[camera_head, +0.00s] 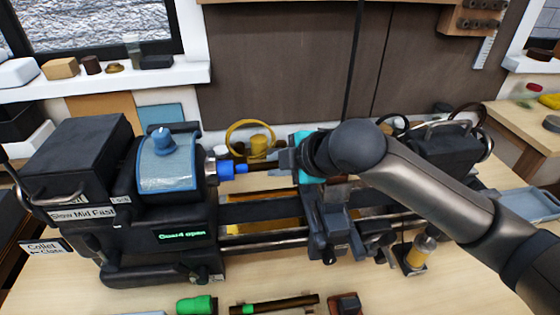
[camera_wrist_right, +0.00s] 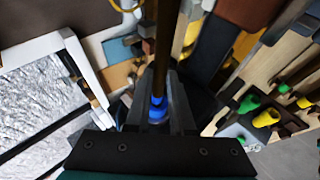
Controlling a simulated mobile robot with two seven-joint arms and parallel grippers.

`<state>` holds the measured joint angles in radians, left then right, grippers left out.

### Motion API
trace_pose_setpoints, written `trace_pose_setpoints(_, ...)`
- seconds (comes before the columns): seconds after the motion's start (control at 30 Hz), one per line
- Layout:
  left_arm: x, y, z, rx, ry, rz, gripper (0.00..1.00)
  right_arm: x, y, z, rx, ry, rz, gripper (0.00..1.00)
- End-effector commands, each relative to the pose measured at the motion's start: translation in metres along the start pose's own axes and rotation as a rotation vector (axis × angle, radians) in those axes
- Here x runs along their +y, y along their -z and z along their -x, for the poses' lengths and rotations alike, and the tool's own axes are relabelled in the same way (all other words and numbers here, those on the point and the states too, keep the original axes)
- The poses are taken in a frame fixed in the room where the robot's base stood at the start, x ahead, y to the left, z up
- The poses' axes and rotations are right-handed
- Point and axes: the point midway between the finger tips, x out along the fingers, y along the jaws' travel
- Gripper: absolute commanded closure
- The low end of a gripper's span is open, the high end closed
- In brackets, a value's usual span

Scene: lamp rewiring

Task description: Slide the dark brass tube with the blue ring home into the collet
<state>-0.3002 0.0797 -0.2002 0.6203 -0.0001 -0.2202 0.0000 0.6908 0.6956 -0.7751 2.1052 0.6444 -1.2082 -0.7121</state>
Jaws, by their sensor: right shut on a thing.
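The dark brass tube (camera_head: 263,167) lies roughly level between my right gripper and the machine at left. Its blue ring (camera_head: 240,168) is at the left, beside a larger blue collar (camera_head: 226,170) at the collet's bright metal nose (camera_head: 211,169). How deep the tube's end sits is hidden. My right gripper (camera_head: 287,158) is shut on the tube, to the right of the ring. In the right wrist view the tube (camera_wrist_right: 165,45) runs down to blue bands (camera_wrist_right: 158,104) between the fingers (camera_wrist_right: 160,95). My left gripper is not in view.
The lathe-like headstock (camera_head: 84,160) has a green "Collet open" display (camera_head: 182,235). Metal rails (camera_head: 262,238) run below the tube. A tube with a green ring (camera_head: 285,304) and a green piece (camera_head: 196,304) lie at the front. A yellow hoop (camera_head: 240,126) stands behind.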

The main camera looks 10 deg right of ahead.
Motion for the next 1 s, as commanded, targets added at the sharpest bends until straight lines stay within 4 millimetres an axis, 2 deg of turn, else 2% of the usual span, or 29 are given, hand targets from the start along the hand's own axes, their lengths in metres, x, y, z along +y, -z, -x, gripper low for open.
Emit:
trace_pose_setpoints(0.13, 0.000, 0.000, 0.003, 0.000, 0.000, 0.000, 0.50, 0.001, 0.003, -0.001, 0.001, -0.002, 0.000, 1.00)
trace_pose_setpoints(0.17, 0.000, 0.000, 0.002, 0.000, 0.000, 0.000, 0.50, 0.001, 0.004, -0.001, 0.000, -0.002, 0.001, 0.78)
trace_pose_setpoints(0.47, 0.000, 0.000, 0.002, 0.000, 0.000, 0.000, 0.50, 0.000, 0.003, -0.001, 0.000, -0.001, 0.000, 0.44)
trace_pose_setpoints(0.77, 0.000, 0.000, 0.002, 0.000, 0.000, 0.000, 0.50, 0.000, 0.002, 0.001, -0.001, 0.000, 0.000, 0.44)
trace_pose_setpoints(0.87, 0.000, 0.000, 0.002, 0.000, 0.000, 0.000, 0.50, 0.000, 0.003, 0.007, 0.000, -0.001, 0.001, 0.44)
trace_pose_setpoints(1.0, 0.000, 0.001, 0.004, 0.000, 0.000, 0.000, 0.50, 0.001, 0.003, 0.027, -0.001, -0.003, 0.003, 0.44)
